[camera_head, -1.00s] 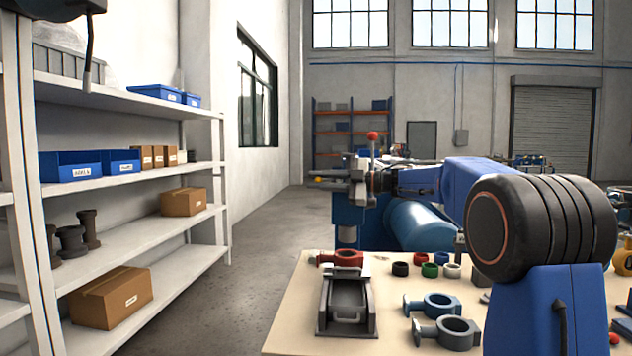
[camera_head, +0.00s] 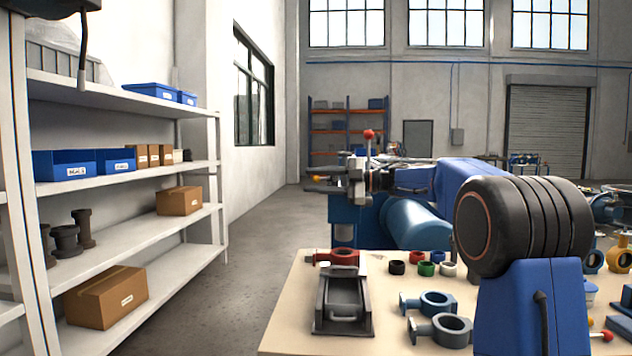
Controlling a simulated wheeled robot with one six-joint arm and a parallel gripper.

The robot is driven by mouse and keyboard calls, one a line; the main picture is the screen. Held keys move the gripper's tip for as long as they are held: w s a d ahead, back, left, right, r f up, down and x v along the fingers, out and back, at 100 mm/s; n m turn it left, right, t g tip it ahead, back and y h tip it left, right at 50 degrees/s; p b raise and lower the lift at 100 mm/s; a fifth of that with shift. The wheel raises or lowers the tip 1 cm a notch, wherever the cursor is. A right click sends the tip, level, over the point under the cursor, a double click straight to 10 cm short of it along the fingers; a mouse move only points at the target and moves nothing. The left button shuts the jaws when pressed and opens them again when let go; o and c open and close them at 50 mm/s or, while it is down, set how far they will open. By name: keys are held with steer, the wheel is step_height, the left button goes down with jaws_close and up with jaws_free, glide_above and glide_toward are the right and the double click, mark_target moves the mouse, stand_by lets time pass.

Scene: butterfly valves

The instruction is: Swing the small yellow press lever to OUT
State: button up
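The small lever with a yellow-orange knob (camera_head: 316,178) sticks out to the left of the press (camera_head: 345,187), at mid-distance behind the table. It is small in the picture, and its exact angle is hard to read. A second lever with a red knob (camera_head: 369,134) stands upright on top of the press. My blue arm reaches out to the press from the right. My gripper (camera_head: 378,178) is at its end, dark and close to the press's right side in the picture. Its fingers blend with the machine, so I cannot tell whether they are open or touching anything.
The table (camera_head: 285,330) in front holds a grey vise-like fixture (camera_head: 343,310), a red valve body (camera_head: 331,257), blue-grey valve bodies (camera_head: 440,328) and coloured rings. Shelving (camera_head: 130,250) stands left; the aisle floor between is clear.

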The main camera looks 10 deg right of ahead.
steer(key=v, duration=1.7)
steer(key=shift+d, duration=0.2)
steer(key=shift+s, duration=0.1)
